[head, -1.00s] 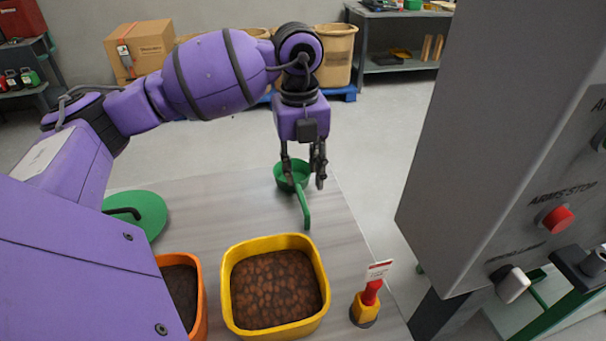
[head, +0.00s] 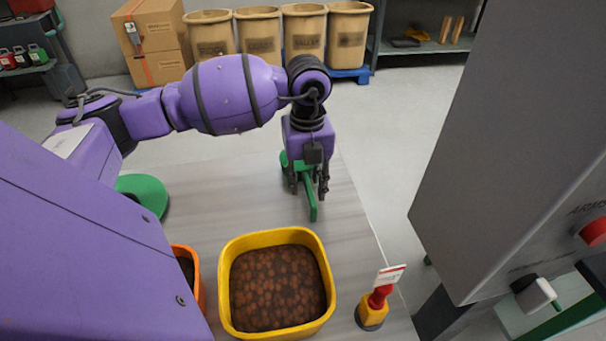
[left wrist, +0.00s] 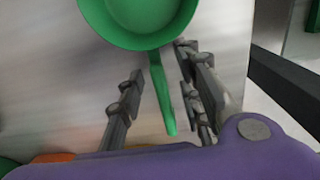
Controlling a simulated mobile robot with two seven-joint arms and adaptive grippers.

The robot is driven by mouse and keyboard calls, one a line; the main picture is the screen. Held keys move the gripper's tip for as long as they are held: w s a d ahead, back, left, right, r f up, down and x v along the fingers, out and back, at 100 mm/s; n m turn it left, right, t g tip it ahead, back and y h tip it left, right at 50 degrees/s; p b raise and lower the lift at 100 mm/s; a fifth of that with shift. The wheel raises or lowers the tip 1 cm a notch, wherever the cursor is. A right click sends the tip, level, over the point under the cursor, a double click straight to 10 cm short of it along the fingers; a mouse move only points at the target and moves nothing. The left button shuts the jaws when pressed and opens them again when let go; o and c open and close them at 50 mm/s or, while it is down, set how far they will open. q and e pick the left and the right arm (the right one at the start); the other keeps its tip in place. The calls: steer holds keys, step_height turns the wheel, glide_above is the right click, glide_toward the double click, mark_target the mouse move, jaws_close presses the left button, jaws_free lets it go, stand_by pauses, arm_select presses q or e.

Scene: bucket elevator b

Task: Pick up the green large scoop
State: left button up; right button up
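The green large scoop (head: 311,196) lies on the grey table (head: 215,195). In the head view its handle points toward me and its bowl is mostly hidden behind my left gripper (head: 309,190). In the left wrist view the scoop's round bowl (left wrist: 140,15) is at the top and its handle hangs down between the fingers. My left gripper (left wrist: 160,100) is open, with one finger on each side of the handle. A gap shows on the left side of the handle; the right finger is closer to it. My right gripper is not in view.
A yellow bin (head: 229,311) of brown lumps stands in front, with an orange bin (head: 199,290) left of it. A red-and-yellow button post (head: 374,305) stands at the table's right. A green round lid (head: 150,193) lies left. A grey cabinet (head: 510,150) rises right.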

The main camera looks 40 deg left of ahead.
arm_select(q)
steer(key=shift+c, duration=0.6)
jaws_close()
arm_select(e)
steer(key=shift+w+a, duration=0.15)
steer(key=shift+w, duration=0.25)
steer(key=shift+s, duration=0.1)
